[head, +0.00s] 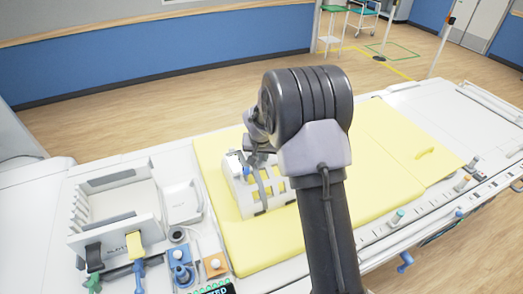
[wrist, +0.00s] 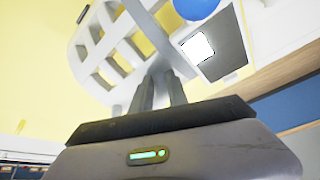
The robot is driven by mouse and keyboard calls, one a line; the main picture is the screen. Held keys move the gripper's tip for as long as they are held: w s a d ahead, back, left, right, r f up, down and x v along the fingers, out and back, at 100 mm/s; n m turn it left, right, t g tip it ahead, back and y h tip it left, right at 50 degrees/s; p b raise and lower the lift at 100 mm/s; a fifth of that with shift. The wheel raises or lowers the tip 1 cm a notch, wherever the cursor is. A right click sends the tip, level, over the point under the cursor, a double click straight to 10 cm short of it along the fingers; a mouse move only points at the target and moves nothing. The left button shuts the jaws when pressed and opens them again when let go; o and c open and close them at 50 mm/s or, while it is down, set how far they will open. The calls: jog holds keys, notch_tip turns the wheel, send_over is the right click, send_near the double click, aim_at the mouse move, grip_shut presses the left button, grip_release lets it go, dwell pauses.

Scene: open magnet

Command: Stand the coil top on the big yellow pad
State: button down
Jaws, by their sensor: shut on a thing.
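The coil top (head: 277,197) is a white shell with rectangular openings and a blue knob. It appears upright over the left part of the big yellow pad (head: 270,250) in the head view. I cannot tell whether its lower edge touches the pad. My gripper (wrist: 165,82) is shut on the coil top's white frame, which fills the upper middle of the wrist view (wrist: 119,56). In the head view my own arm hides the fingertips and some of the coil top.
A white open cradle (head: 115,203) with a yellow clip stands left of the pad. A small white box (head: 182,203) and blue and orange fittings (head: 213,263) lie between them. Knobs line the table's right edge. The pad has free room right of my arm.

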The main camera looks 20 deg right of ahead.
jog(key=c, duration=1.3)
grip_release()
